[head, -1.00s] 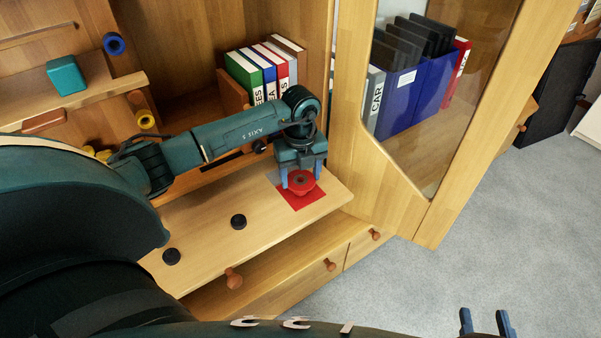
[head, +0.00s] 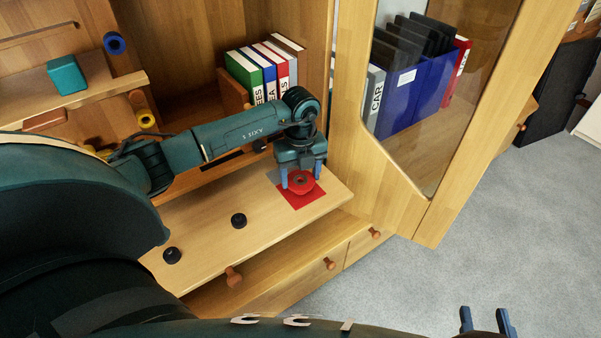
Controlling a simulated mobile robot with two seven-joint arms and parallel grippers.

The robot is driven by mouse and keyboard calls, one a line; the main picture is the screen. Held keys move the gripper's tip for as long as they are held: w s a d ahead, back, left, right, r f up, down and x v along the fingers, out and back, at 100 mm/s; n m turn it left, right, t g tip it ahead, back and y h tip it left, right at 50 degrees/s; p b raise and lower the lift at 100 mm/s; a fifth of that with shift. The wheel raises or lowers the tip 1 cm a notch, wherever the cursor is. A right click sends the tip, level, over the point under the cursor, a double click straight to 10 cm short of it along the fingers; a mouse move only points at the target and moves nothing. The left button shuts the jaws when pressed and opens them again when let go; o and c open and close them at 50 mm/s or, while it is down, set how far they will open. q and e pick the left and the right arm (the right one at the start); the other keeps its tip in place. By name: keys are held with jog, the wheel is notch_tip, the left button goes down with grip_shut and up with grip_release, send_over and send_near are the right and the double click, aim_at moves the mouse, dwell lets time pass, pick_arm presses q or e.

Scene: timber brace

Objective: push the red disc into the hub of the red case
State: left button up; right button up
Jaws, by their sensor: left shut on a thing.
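The round red case (head: 303,190) lies on a red square mat (head: 304,201) near the right end of the wooden shelf board. My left gripper (head: 301,178) points down over it, with one blue finger on each side of the red round shape. It is shut on the red disc (head: 300,181), which shows between the fingers at the middle of the case. Disc and case are the same red, so their border and how deep the disc sits are hard to tell. My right gripper (head: 487,322) is at the bottom right, empty, fingers apart.
Two black round pieces (head: 238,220) (head: 172,256) stand on the board to the left. Binders (head: 265,75) stand behind my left wrist. An open glazed door (head: 440,100) is close on the right. A teal block (head: 67,75) rests on the upper left shelf. Drawers with knobs are below.

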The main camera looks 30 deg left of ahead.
pick_arm(q)
jog(key=shift+f, duration=0.6)
pick_arm(e)
jog(key=shift+f, duration=0.3)
jog(key=shift+r, duration=0.45)
dwell(0.5)
pick_arm(q)
jog(key=shift+f, duration=0.2)
pick_arm(e)
jog(key=shift+f, duration=0.15)
pick_arm(q)
jog(key=o, duration=1)
jog(key=shift+o, duration=0.2)
notch_tip(320, 180, up, 13)
jog(key=p, duration=0.3)
pick_arm(e)
jog(key=g, duration=0.1)
jog(key=s+m+g+h, duration=0.1)
jog(key=shift+s+d+f+g, duration=0.1)
jog(key=shift+d+f+g, duration=0.2)
jog(key=shift+d, duration=0.1)
